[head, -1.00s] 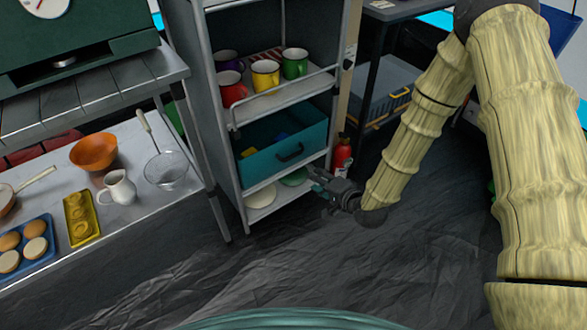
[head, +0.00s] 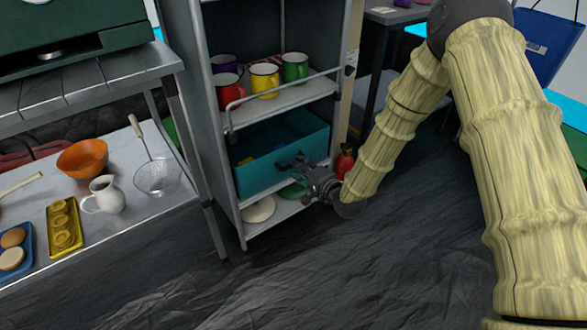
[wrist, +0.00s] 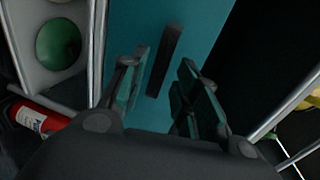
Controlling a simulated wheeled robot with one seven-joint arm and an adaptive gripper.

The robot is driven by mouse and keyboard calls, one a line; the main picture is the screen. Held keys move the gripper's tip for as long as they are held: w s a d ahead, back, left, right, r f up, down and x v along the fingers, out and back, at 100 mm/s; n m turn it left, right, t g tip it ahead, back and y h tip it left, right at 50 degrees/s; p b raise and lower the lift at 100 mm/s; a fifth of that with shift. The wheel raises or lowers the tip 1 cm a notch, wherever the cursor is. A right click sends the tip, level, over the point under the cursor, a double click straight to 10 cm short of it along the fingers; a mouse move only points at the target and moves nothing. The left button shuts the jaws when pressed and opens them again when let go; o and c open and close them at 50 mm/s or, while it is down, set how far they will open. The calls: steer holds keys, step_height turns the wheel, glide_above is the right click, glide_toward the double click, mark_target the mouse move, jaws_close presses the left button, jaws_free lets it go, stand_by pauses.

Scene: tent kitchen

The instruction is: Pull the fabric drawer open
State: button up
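The teal fabric drawer (head: 255,172) sits in the lower bay of the grey shelf unit, with blue and yellow items showing inside. Its front fills the middle of the wrist view (wrist: 205,22). The dark handle (wrist: 164,62) shows in the wrist view, lying between the two fingers of my gripper (wrist: 163,72). The fingers are apart, one on each side of the handle; I cannot tell whether either touches it.
The shelf unit (head: 222,120) holds red, yellow, green and purple mugs above the drawer, and plates (head: 259,210) below. A red extinguisher (head: 344,162) stands just right of it. A table (head: 140,205) with kitchenware is at left. The floor in front is clear.

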steer(key=shift+b+x, duration=0.5)
steer(key=shift+x, duration=1.25)
jaws_close()
